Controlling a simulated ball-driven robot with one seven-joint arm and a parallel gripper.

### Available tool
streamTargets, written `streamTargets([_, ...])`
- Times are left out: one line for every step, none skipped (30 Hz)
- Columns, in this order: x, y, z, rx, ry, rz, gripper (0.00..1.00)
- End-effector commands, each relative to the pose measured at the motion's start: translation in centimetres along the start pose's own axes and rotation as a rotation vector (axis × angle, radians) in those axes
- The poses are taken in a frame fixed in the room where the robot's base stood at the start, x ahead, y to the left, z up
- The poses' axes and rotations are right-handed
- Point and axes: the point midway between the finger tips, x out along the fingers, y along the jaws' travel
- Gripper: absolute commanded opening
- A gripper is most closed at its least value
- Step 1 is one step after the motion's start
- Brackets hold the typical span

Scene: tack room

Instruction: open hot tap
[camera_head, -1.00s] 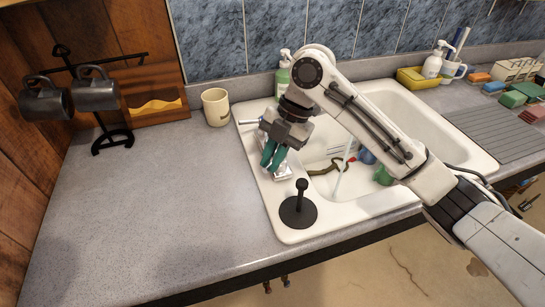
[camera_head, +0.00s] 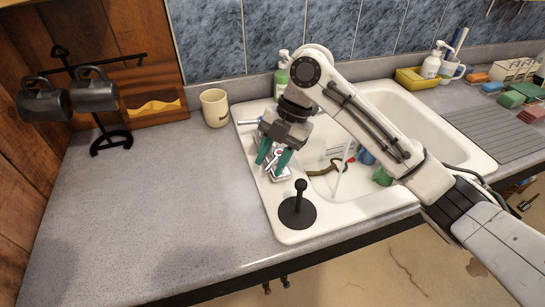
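The chrome tap (camera_head: 281,174) stands on the left rim of the white sink, partly hidden by my gripper. A chrome handle with a small red mark (camera_head: 277,153) shows between my fingers; the red is tiny. Another chrome lever (camera_head: 249,121) sticks out to the left behind my gripper. My gripper (camera_head: 273,158) points down over the tap with its teal fingers apart, one on each side of the marked handle. I cannot tell whether they touch it. A thin pale streak (camera_head: 342,175) runs down into the basin; it may be water.
The sink (camera_head: 292,222) holds green, blue and dark items. A cream mug (camera_head: 215,108) and a soap bottle (camera_head: 282,70) stand behind. The counter (camera_head: 160,210) on the left is clear before the mug rack (camera_head: 110,140).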

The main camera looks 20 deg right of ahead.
Motion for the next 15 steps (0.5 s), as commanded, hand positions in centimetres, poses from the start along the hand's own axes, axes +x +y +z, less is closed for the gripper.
streamTargets([0.0,0.0,0.0,0.0,0.0,0.0,0.39])
streamTargets([0.0,0.0,0.0,0.0,0.0,0.0,0.39])
streamTargets([-0.1,0.0,0.0,0.0,0.0,0.0,0.39])
streamTargets([-0.3,0.0,0.0,0.0,0.0,0.001,0.39])
streamTargets([-0.5,0.0,0.0,0.0,0.0,0.001,0.39])
streamTargets([-0.8,0.0,0.1,0.0,-0.001,0.001,0.39])
streamTargets([-1.2,0.0,0.1,0.0,-0.002,0.001,0.39])
streamTargets([-1.6,0.0,0.1,0.0,-0.002,0.002,0.39])
streamTargets([-2.2,0.1,0.1,0.0,-0.002,0.003,0.39])
streamTargets([-2.8,0.0,0.1,-0.001,-0.002,0.002,0.39])
streamTargets([-3.4,0.1,0.1,-0.001,-0.003,0.002,0.39])
streamTargets([-4.2,0.1,0.1,-0.001,-0.003,0.003,0.39])
streamTargets([-4.7,0.1,0.1,-0.001,-0.002,0.001,0.39])
streamTargets([-5.4,0.1,0.1,-0.002,-0.002,0.003,0.39])
streamTargets([-6.2,0.1,0.1,-0.001,-0.003,0.001,0.39])
